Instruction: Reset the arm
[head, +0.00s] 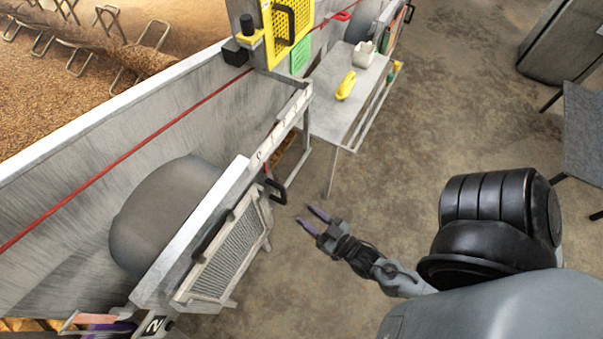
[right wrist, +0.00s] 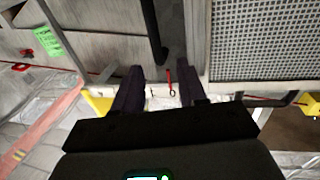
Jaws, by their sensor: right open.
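My right gripper (head: 311,219) is in the middle of the head view, with its two purple-tipped fingers apart and nothing between them. It is right of a grey trough-like machine (head: 200,225) with a mesh panel (head: 225,250), apart from the panel's black handle (head: 275,190). In the right wrist view, the dark fingers of my right gripper (right wrist: 160,88) are also spread. A small red item (right wrist: 169,82) shows beyond the gap between them. My left gripper cannot be made out in either view.
A metal side table (head: 335,115) holds a yellow item (head: 346,86) and a pale item (head: 363,52). A yellow guard (head: 290,28) stands at the machine's far end. Brown grain (head: 60,95) lies beyond the trough. Open floor (head: 440,110) lies to the right, with a grey table (head: 582,135) at the edge.

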